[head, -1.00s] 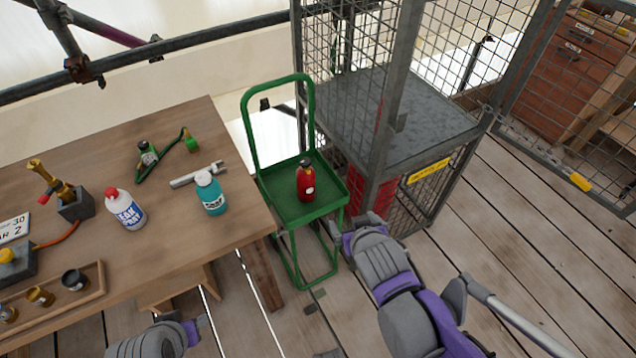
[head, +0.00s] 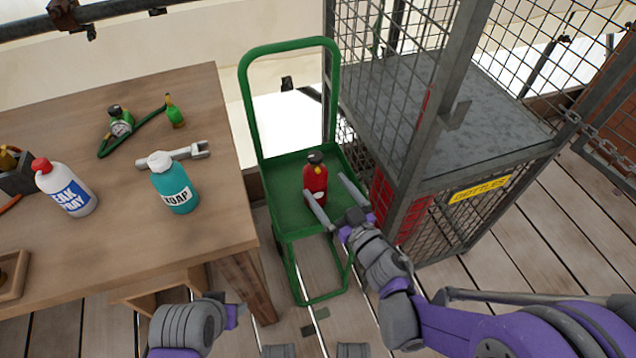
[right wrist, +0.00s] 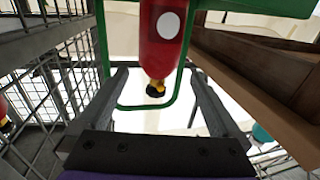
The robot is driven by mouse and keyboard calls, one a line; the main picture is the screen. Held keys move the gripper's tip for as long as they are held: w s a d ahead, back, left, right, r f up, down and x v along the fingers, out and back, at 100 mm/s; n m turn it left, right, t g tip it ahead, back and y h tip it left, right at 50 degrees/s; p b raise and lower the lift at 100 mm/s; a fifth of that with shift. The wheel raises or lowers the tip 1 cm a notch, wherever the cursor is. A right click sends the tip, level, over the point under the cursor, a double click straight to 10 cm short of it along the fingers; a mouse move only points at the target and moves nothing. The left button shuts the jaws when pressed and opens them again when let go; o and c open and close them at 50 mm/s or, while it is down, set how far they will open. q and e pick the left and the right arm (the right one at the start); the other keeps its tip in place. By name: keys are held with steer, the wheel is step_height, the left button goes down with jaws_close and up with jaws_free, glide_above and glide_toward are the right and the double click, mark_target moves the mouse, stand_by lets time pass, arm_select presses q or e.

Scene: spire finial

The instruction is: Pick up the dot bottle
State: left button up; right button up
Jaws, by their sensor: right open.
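The dot bottle (head: 316,178) is red with a black cap and a white dot. It stands upright on the green cart's tray (head: 290,212). My right gripper (head: 324,184) is open, reaching over the tray with one finger on each side of the bottle's near side in the head view. In the right wrist view the bottle (right wrist: 162,40) shows between and beyond the open fingers (right wrist: 158,70), its white dot in sight; I see no grip on it. My left wrist (head: 232,316) is low in the head view, in front of the table; its fingers are not clear.
A wire cage with a grey shelf (head: 440,110) stands close right of the cart. The wooden table (head: 120,240) at left holds a soap bottle (head: 175,185), a leak spray bottle (head: 66,188), a wrench (head: 175,154) and a gauge with hose (head: 121,124). The cart's green handle (head: 246,100) rises behind the bottle.

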mark_target(315, 168)
steer(key=x, duration=0.4)
steer(key=r+x, duration=0.1)
steer(key=x, duration=0.1)
steer(key=shift+w+a, duration=0.1)
steer(key=shift+w, duration=0.25)
jaws_close()
